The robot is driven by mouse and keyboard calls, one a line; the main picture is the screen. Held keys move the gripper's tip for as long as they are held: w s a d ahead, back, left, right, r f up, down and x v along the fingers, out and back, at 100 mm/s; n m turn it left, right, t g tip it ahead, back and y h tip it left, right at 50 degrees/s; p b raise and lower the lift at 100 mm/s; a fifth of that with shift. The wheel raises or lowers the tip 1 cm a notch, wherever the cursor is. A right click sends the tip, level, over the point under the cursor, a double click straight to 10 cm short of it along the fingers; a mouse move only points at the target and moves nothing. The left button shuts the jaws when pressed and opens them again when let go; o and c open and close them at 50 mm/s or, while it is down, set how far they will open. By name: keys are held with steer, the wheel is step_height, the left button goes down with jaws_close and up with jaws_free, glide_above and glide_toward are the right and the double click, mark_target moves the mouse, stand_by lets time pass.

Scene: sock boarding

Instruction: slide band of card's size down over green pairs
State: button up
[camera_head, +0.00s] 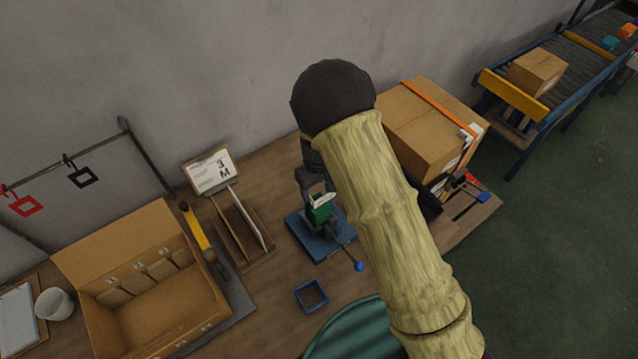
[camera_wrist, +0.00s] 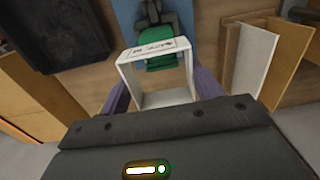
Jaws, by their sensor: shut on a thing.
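My gripper (camera_wrist: 162,88) is shut on a white square band (camera_wrist: 164,99), with one finger at each side of it. In the head view the white band (camera_head: 323,198) shows just above the green pairs (camera_head: 319,214). The green pairs stand in a dark holder on a blue base (camera_head: 305,238). In the wrist view the band's far edge overlaps the green pairs (camera_wrist: 157,36); I cannot tell whether it is around them or only above. The card (camera_head: 212,172) reads "3 M" and stands at the back of the table. My arm hides part of the holder.
A blue band (camera_head: 311,295) lies on the table. A red band (camera_head: 26,205) and a black band (camera_head: 82,177) hang on a rack at left. An open carton (camera_head: 200,318) with several packs stands at left. A closed carton (camera_head: 410,125) stands right of the holder.

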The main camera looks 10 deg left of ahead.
steer(key=shift+w, duration=0.1)
steer(key=shift+w+d+f, duration=0.1)
steer(key=shift+f, duration=0.25)
steer(key=shift+s+a+f+b, duration=0.25)
steer(key=shift+f+b, duration=0.25)
steer(key=shift+b, duration=0.15)
steer(key=shift+w+d+f+b, duration=0.15)
steer(key=shift+d+f+b, duration=0.2)
steer(key=shift+f, duration=0.2)
steer(key=shift+a+f+b, duration=0.15)
steer(key=shift+f+b, duration=0.2)
steer(key=shift+f, duration=0.1)
steer(key=shift+f+b, duration=2.85)
steer(key=shift+f, duration=1.35)
